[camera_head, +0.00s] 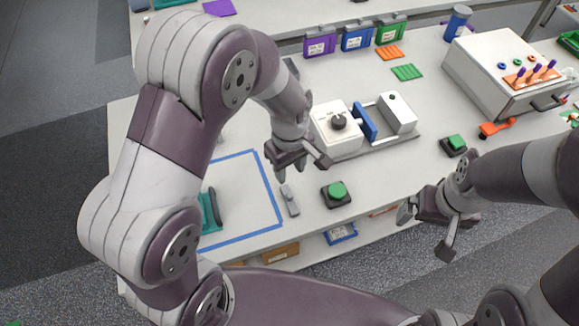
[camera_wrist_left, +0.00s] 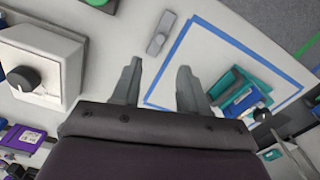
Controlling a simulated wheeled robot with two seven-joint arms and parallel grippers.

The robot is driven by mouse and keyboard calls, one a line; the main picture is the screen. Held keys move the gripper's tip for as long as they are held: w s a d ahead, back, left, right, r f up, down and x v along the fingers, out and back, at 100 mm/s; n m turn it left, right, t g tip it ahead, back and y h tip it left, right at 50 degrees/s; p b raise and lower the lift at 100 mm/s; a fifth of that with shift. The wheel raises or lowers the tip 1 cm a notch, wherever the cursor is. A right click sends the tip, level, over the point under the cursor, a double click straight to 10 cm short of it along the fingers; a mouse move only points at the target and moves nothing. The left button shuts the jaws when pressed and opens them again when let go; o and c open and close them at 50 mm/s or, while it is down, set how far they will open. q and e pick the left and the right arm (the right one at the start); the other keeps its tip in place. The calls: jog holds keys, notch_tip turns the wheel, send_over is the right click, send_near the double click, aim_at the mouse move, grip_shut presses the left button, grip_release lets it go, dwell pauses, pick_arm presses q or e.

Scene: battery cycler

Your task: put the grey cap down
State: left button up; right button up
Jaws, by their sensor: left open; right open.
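A small grey elongated piece, which looks like the grey cap (camera_head: 290,200), lies on the white table just right of the blue tape outline. It also shows in the left wrist view (camera_wrist_left: 160,33), beyond the fingertips and apart from them. My left gripper (camera_head: 302,166) is open and empty, above and just behind the cap in the head view. Its two fingers show spread with a gap between them in the left wrist view (camera_wrist_left: 158,68). My right gripper (camera_head: 425,232) is open and empty near the table's front edge.
A green button (camera_head: 337,191) on a dark base stands right of the cap. A white device with a black knob (camera_head: 339,121) stands behind. A teal object (camera_head: 209,211) is inside the blue tape outline (camera_head: 262,181), partly hidden by my left arm.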

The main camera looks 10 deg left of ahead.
pick_arm(q)
jog(key=s+a+r+m+t, duration=0.1)
jog(key=s+a+r+m, duration=0.4)
jog(key=m, duration=0.5)
jog(key=s+a, duration=0.2)
jog(key=s, duration=0.1)
jog(key=shift+s+a+r, duration=0.15)
jog(key=shift+s+r, duration=0.05)
jog(key=shift+r, duration=0.05)
jog(key=shift+s, duration=0.1)
